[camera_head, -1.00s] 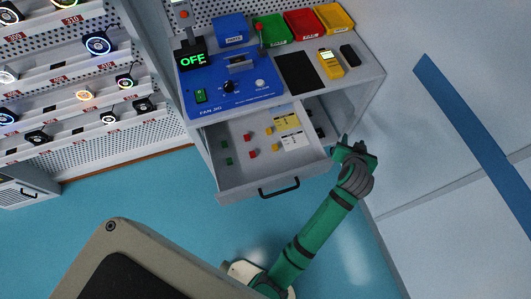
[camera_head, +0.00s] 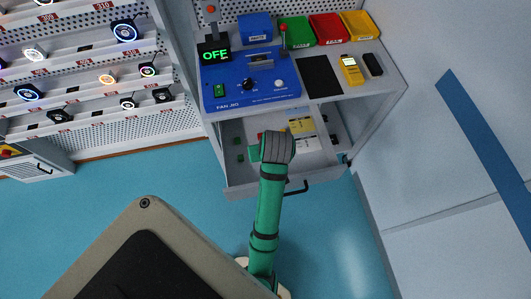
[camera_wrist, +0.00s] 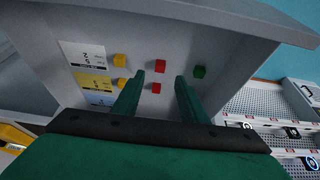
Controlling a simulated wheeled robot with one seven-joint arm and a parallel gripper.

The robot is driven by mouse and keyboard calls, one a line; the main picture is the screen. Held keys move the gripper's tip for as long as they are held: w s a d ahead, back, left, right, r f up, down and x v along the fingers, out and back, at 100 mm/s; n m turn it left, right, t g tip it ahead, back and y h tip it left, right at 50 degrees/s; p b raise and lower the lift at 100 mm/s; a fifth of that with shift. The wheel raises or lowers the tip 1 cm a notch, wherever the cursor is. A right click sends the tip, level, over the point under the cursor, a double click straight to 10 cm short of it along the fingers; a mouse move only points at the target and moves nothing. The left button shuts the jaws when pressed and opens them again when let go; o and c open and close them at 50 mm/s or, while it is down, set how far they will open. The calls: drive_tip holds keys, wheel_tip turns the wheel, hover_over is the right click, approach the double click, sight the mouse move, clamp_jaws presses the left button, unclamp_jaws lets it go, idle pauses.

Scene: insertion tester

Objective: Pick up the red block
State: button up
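Two red blocks show in the wrist view: one red block (camera_wrist: 160,66) lies just beyond the fingertips, and a second red block (camera_wrist: 156,88) shows between the fingers. They lie on the floor of the open drawer (camera_head: 235,127). My gripper (camera_wrist: 160,77) is open, its two green fingers apart with nothing held. It points down into the drawer; its height above the blocks is hard to tell. In the head view my arm and gripper (camera_head: 258,152) cover most of the red blocks.
Yellow blocks (camera_wrist: 119,60) lie left of the red ones, near printed cards (camera_wrist: 84,54). A green block (camera_wrist: 200,71) lies to the right. Drawer walls surround them. Above the drawer, the bench holds a blue fan jig (camera_head: 250,85) and coloured bins (camera_head: 327,28).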

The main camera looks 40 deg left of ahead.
drive_tip(key=shift+w+a+x, duration=0.1)
drive_tip(key=shift+a+x, duration=0.05)
drive_tip(key=shift+x, duration=1.9)
drive_tip(key=shift+w+a+x, duration=0.1)
drive_tip(key=shift+x, duration=2)
drive_tip(key=shift+r, duration=0.15)
clamp_jaws()
